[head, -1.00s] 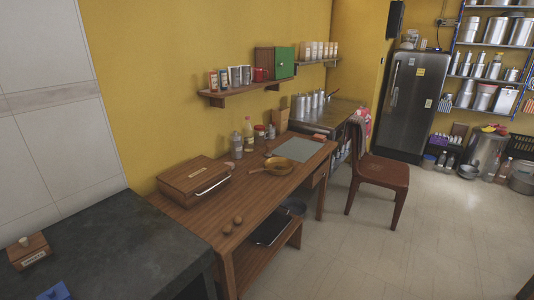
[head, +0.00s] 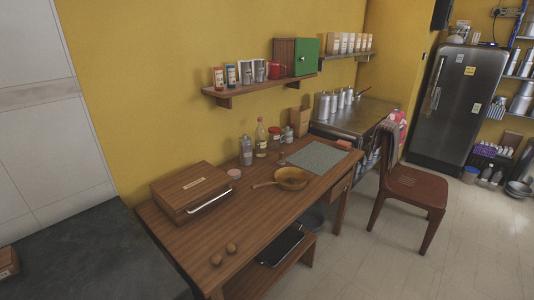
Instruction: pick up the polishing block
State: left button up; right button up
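I cannot make out for certain which thing is the polishing block. A small wooden block-like object (head: 8,262) sits on the dark counter at the left edge of the head view, mostly cut off by the frame. Neither of my grippers shows in the head view.
The dark counter (head: 95,255) adjoins a wooden table (head: 255,222). On the table are a wooden box (head: 190,190), a pan (head: 291,178), a grey mat (head: 318,156), bottles (head: 261,138) and two small round items (head: 224,253). A chair (head: 410,185) stands right; the floor (head: 370,265) is clear.

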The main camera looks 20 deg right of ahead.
aim_at(281, 161)
jog(key=i+l+u, duration=0.4)
jog(key=l, duration=0.45)
jog(key=i+l+u, duration=0.35)
jog(key=l, duration=0.6)
jog(key=l+u, duration=0.4)
jog(key=l, duration=0.6)
jog(key=l+u, duration=0.4)
jog(key=l, duration=0.65)
jog(key=i, duration=0.05)
